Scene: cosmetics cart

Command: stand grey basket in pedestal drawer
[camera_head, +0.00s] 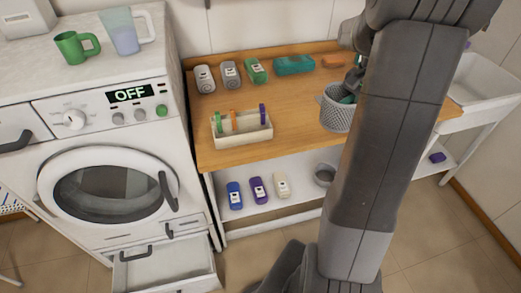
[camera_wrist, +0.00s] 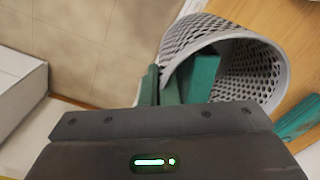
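The grey basket (camera_head: 336,113), a perforated round one, is at the right part of the wooden cart top. In the wrist view the basket (camera_wrist: 262,72) shows its mouth and mesh wall, tilted in the picture. My gripper (camera_head: 354,82) is at its rim, partly hidden by my arm. In the wrist view my green fingers (camera_wrist: 160,84) lie on both sides of the basket's wall, one inside and one outside, close against it. I cannot tell whether the basket is lifted. The pedestal drawer (camera_head: 190,262) below the washer is pulled open and looks empty.
A beige caddy (camera_head: 242,140) with several items stands left of the basket. Bottles (camera_head: 230,74) and a teal box (camera_head: 294,65) line the cart's back. A sink (camera_head: 485,80) is at right.

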